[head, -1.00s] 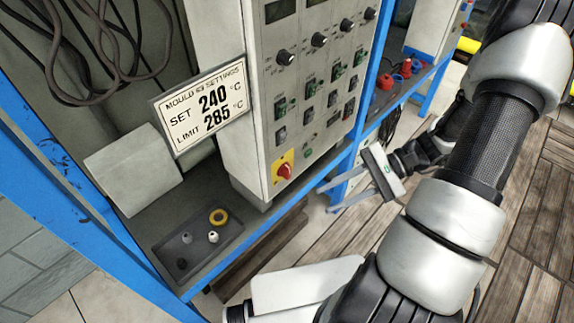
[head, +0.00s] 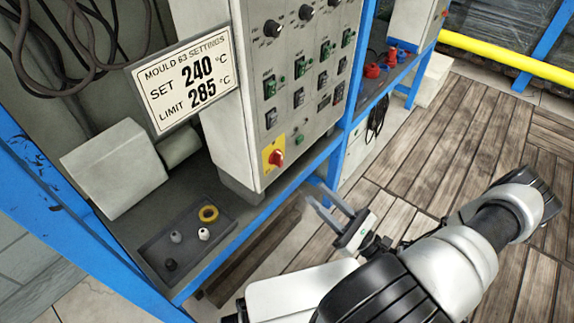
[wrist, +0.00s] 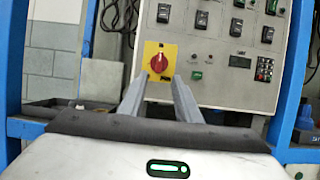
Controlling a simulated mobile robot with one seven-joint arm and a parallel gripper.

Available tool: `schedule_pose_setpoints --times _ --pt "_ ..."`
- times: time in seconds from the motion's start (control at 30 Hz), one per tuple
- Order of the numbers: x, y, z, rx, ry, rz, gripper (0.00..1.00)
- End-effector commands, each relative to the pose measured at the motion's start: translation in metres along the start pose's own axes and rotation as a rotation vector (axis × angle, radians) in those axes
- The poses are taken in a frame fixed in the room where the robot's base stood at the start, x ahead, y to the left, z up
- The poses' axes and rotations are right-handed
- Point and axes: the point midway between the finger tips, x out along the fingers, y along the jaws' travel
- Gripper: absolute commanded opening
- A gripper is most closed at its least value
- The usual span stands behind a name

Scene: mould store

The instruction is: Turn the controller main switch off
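The controller main switch (head: 276,158) is a red rotary knob on a yellow plate, low on the front of the grey controller cabinet (head: 222,120). In the wrist view the red knob (wrist: 158,63) sits just beyond and between the fingertips, with its handle looking close to upright. My gripper (head: 330,200) is in front of the cabinet, to the right of and below the switch in the head view. Its two fingers are apart with nothing between them, and a gap separates them from the knob.
A settings card (head: 185,80) reads set 240 °C, limit 285 °C. A dark tray (head: 150,250) with small fittings and a yellow ring lies on the shelf. The blue frame post (head: 358,70) stands right of the cabinet. Wooden floor (head: 450,130) is clear.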

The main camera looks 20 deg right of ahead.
Motion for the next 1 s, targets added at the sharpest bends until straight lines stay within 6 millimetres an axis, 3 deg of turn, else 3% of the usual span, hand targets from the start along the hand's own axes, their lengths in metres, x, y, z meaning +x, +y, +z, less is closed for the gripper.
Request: schedule_pose_setpoints --times 0.3,0.5,0.7,1.0 --pt "0.071 0.002 0.000 0.002 -0.001 0.005 0.30" --pt "0.106 0.001 -0.001 0.001 0.001 0.004 0.30" --pt "0.123 0.001 -0.001 0.001 0.002 0.003 0.30" --pt "0.126 0.001 -0.001 0.001 0.002 0.003 0.30"
